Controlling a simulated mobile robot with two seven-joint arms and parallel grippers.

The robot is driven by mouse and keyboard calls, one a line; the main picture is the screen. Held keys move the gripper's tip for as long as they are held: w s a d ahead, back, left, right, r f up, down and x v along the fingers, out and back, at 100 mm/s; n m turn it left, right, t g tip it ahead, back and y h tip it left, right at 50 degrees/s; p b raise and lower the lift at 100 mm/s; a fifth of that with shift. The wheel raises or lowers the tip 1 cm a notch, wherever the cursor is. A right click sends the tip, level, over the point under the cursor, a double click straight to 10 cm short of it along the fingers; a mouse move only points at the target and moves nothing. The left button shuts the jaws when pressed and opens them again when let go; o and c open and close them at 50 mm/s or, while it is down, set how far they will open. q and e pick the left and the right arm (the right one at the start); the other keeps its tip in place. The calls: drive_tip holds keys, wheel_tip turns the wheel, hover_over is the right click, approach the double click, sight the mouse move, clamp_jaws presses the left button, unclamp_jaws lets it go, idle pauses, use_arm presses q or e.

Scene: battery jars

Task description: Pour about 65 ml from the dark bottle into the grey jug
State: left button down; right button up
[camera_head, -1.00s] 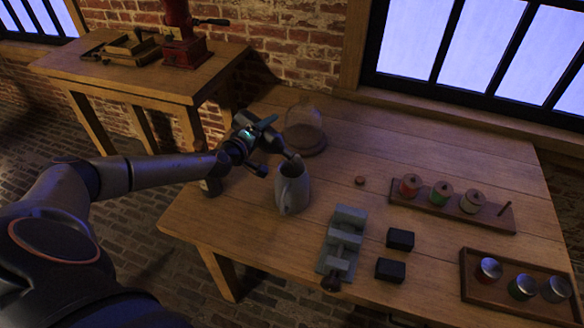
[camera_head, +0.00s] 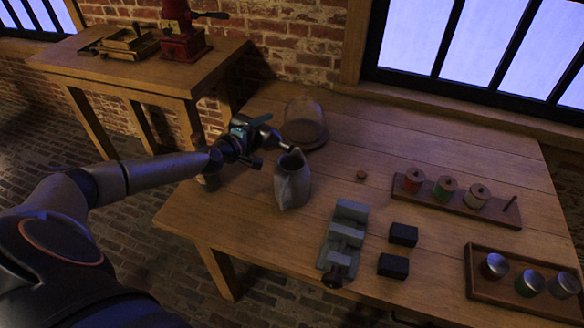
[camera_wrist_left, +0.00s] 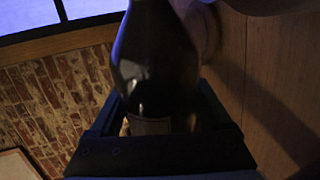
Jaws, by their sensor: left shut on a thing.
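The dark bottle (camera_head: 270,135) is held in my left gripper (camera_head: 243,140), tilted well over, with its neck pointing right and down at the mouth of the grey jug (camera_head: 292,182). The neck's end shows just above the jug's rim; I cannot tell whether they touch or whether liquid is flowing. The jug stands upright on the table. The liquid level is hidden. My right gripper is out of view.
A small dark shape (camera_head: 212,181) shows below my left wrist.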

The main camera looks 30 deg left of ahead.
use_arm(q)
drive_tip(key=shift+p, duration=0.3)
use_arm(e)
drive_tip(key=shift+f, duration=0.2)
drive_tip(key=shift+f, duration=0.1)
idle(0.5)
